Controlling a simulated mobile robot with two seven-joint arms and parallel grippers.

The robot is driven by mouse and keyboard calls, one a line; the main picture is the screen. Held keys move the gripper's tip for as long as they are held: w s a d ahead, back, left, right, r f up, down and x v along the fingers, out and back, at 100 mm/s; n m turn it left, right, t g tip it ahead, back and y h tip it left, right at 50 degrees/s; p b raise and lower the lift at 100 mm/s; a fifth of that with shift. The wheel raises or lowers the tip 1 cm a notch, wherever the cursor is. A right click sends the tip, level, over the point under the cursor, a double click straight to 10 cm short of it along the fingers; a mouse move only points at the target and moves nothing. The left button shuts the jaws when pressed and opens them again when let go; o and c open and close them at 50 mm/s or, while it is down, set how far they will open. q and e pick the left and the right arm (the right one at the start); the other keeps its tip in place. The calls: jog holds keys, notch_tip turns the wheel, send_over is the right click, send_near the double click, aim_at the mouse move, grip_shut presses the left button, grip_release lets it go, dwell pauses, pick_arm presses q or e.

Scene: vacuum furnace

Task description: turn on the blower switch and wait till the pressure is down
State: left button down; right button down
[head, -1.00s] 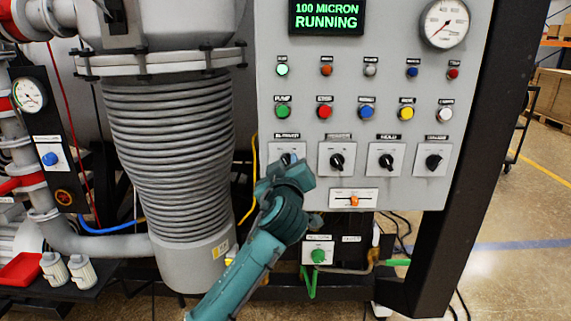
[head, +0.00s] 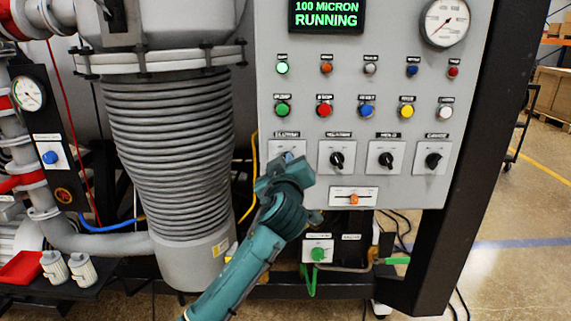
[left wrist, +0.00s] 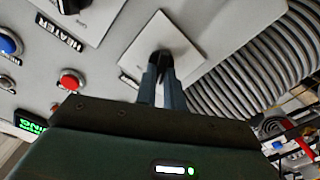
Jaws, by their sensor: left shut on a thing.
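The blower switch (head: 287,150) is the leftmost rotary switch in the lower row on the grey panel, a white plate with a black knob. My left gripper (head: 287,166) is at its knob and covers most of it. In the left wrist view the two fingers (left wrist: 161,72) are shut on the black knob (left wrist: 161,56) of the white switch plate (left wrist: 186,38). The knob's exact angle is hard to tell. The display (head: 326,16) at the top reads "100 MICRON RUNNING" in green. A round gauge (head: 444,21) is at the upper right. My right gripper is not in view.
Three more rotary switches stand to the right, the nearest one (head: 337,157) close to my gripper. A slider (head: 353,197) is below them. Buttons and lamps are above. A ribbed grey column (head: 168,150) stands left of the panel.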

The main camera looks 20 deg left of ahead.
pick_arm(q)
jog(key=shift+m, duration=0.3)
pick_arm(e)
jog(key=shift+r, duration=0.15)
pick_arm(q)
jog(key=m+p, duration=0.2)
jog(key=m, duration=0.1)
jog(key=m+p, duration=0.1)
jog(key=m, duration=0.3)
jog(key=m+p, duration=0.2)
jog(key=m, duration=0.2)
jog(key=shift+w+d+p, duration=0.1)
jog(key=shift+d+p, duration=0.15)
jog(key=shift+p, duration=0.1)
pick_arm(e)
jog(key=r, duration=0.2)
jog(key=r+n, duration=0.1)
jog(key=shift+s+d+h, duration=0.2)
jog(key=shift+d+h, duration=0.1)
pick_arm(q)
jog(key=shift+m, duration=0.3)
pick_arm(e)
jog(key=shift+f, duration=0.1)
pick_arm(q)
jog(key=c, duration=1.5)
grip_release()
